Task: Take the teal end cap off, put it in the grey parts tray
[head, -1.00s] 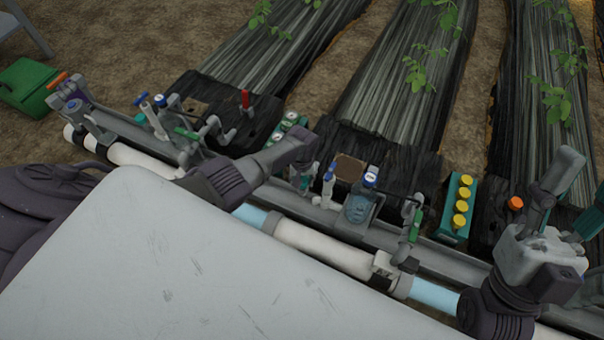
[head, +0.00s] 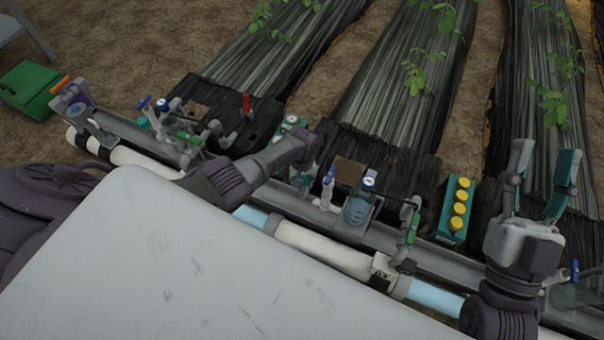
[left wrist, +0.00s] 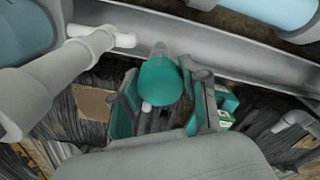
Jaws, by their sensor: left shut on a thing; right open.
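The teal end cap (left wrist: 159,80) shows in the left wrist view, between the two fingers of my left gripper (left wrist: 164,96), which is shut on it. I cannot tell whether the cap is still on its fitting. In the head view my left gripper (head: 302,174) points down at the pipework, and its fingers and the cap are mostly hidden by my arm. My right gripper (head: 541,182) is open and empty at the right, fingers spread and pointing away. I cannot make out the grey parts tray in either view.
A green box (head: 30,88) is far left.

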